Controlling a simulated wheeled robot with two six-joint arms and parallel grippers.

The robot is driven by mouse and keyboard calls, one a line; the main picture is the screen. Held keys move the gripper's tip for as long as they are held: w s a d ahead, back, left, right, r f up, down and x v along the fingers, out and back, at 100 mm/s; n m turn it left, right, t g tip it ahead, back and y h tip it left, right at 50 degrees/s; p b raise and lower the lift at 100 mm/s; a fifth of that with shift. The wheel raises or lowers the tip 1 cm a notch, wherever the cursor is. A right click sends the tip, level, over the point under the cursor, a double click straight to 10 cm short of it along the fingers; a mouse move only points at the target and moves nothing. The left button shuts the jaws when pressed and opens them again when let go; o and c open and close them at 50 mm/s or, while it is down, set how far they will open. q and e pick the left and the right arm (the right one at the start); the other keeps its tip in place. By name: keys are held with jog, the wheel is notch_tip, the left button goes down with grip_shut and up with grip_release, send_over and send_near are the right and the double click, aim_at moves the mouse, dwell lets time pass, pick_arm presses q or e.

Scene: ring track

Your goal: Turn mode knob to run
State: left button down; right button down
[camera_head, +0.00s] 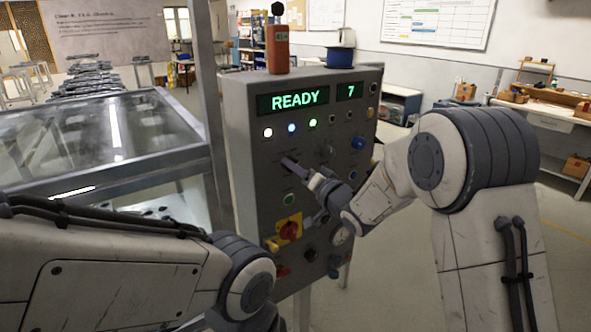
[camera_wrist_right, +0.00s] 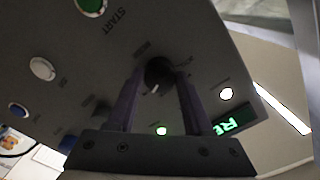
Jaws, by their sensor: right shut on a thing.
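The mode knob (camera_wrist_right: 158,72) is a dark round knob with a pale pointer mark on the grey control panel (camera_head: 265,220). In the right wrist view it sits between the tips of my right gripper (camera_wrist_right: 157,85), one finger on each side, and the gripper is shut on it. The lettering around the knob is too blurred to read for sure. In the head view my right gripper (camera_head: 288,163) reaches the panel below the white lamp and largely hides the knob. My left arm shows at the lower left; its gripper is not visible.
The display (camera_head: 293,100) reads READY, and a smaller one (camera_head: 349,91) reads 7. Lit lamps (camera_head: 291,127) sit below. A green START button (camera_wrist_right: 92,5) and a red-and-yellow switch (camera_head: 289,229) are nearby. A glass-topped case (camera_head: 90,140) stands left of the panel.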

jog(key=shift+f, duration=0.1)
jog(key=shift+c, duration=1.5)
grip_release()
jog(key=b+v, duration=0.3)
jog(key=v, duration=0.7)
jog(key=shift+s, duration=0.25)
jog(key=shift+d, duration=0.1)
